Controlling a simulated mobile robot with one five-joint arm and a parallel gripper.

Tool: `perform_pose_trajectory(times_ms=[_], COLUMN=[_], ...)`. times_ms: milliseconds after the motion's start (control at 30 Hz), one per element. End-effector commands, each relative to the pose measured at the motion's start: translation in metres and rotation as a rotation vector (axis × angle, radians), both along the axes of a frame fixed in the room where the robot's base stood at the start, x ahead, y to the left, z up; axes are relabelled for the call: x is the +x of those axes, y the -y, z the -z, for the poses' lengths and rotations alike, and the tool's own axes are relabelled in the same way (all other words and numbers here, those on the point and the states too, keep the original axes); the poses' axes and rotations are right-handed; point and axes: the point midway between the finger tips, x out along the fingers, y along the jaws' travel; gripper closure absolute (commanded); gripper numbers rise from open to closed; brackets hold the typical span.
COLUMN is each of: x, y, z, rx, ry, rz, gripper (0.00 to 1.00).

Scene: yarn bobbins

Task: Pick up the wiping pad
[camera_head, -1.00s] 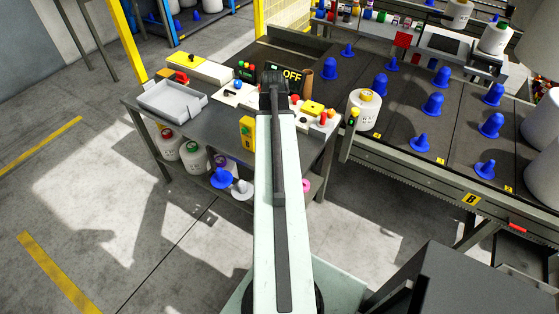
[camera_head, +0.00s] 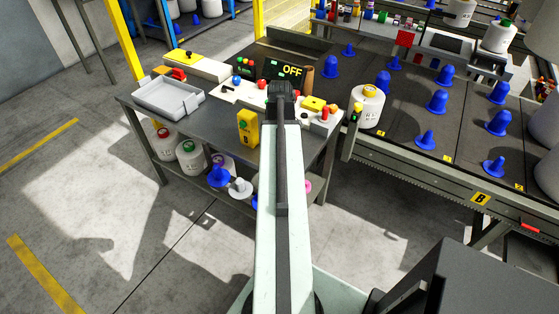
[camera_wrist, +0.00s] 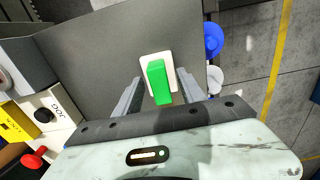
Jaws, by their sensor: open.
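The wiping pad, a white base with a green block on top (camera_wrist: 159,82), lies on the grey worktable (camera_wrist: 95,45) in the wrist view. My gripper (camera_wrist: 160,78) is open, with one finger to the left of the pad and one to its right. The pad shows between the fingers, and I see no contact. In the head view my arm's end is over the table near its front right part. There the fingers and the pad are hidden behind my arm.
The table holds a grey tray (camera_head: 168,99), a yellow box (camera_head: 248,128) and a button panel (camera_head: 322,112). A white bobbin (camera_head: 366,106) stands on the conveyor to the right. A shelf below holds several bobbins and cones. Floor to the left is free.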

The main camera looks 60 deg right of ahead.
Motion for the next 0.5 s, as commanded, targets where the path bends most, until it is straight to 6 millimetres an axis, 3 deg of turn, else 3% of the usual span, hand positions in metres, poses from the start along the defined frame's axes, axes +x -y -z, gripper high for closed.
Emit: perform_pose_trajectory(times_ms=[200, 400, 500], x=[0.0001, 0.0001, 0.0001], y=[0.0, 0.0, 0.0], z=[0.0022, 0.0021, 0.0021], rx=[0.0, 0.0, 0.0], ry=[0.0, 0.0, 0.0], rz=[0.0, 0.0, 0.0], gripper=[0.53, 1.0, 1.0])
